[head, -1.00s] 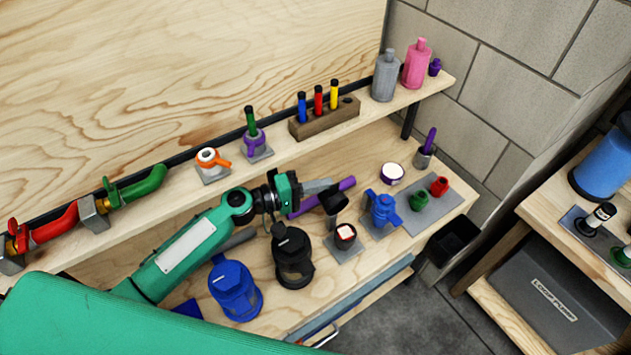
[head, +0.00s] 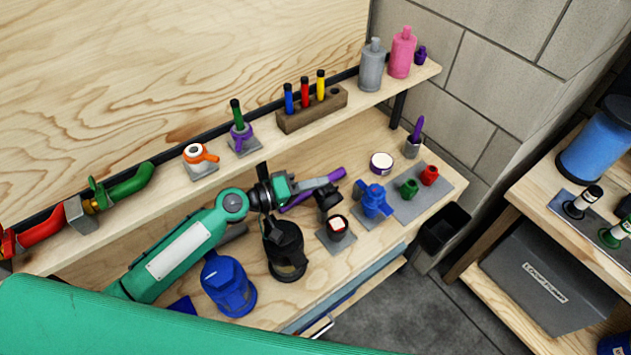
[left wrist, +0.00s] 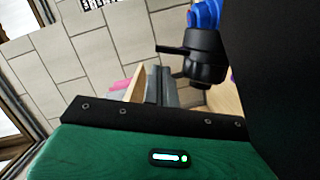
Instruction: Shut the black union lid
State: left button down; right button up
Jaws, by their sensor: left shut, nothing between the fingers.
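The black union (head: 337,228) stands on a grey plate on the workbench, and its white and red inside shows from above. Its black lid (head: 327,197) is raised at the far side of the opening, so the union is open. Black union parts also show in the left wrist view (left wrist: 206,62). My left gripper (head: 338,176) is shut and empty, just behind and above the lid; whether it touches the lid is unclear. Its grey fingers also show in the left wrist view (left wrist: 163,75). My right gripper is not in view.
A black filter housing (head: 286,250) and a blue one (head: 229,286) stand left of the union. A blue valve (head: 372,201) stands close on its right. A shelf with bottles (head: 372,68) runs along the back.

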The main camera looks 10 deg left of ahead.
pick_arm(q)
jog(key=b+v, duration=0.6)
jog(key=v, duration=0.8)
jog(key=shift+b, duration=0.35)
jog(key=shift+d, duration=0.1)
